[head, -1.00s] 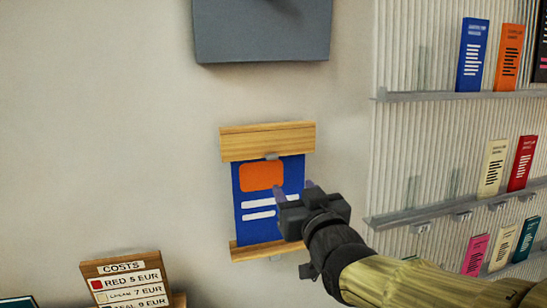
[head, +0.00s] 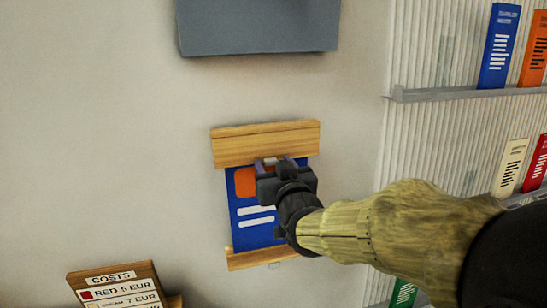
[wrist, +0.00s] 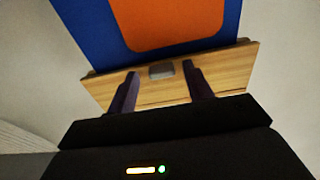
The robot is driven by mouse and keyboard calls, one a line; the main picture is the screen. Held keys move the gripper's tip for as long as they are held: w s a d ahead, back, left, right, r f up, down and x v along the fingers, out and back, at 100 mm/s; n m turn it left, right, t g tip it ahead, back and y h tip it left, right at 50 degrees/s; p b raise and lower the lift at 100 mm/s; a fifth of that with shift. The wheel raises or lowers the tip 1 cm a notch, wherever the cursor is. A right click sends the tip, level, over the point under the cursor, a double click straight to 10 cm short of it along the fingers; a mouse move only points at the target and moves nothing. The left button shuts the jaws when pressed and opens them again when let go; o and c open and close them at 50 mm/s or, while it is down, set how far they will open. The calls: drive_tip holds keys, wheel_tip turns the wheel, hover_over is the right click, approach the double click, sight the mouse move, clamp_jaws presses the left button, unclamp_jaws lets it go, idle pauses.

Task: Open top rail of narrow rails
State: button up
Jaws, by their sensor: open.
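The top rail (head: 262,143) is a wooden bar on the wall, across the upper edge of a blue poster (head: 250,213) with an orange block and white lines. A matching bottom rail (head: 262,256) runs along the poster's lower edge. My gripper (head: 277,163) is open in front of the poster, just below the top rail's lower edge. In the wrist view, the two fingers (wrist: 162,85) stand apart on either side of a small grey tab (wrist: 161,72) on the top rail (wrist: 220,76). I cannot tell whether they touch it.
A grey box-like object (head: 258,25) hangs above the rails. Ribbed panelling with shelves (head: 470,92) of coloured booklets stands to the right. A wooden costs sign (head: 118,285) is at the lower left. The wall left of the poster is bare.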

drive_tip(key=shift+a, duration=0.1)
drive_tip(key=shift+s, duration=0.1)
drive_tip(key=shift+c, duration=1.3)
clamp_jaws()
drive_tip(key=shift+r, duration=0.1)
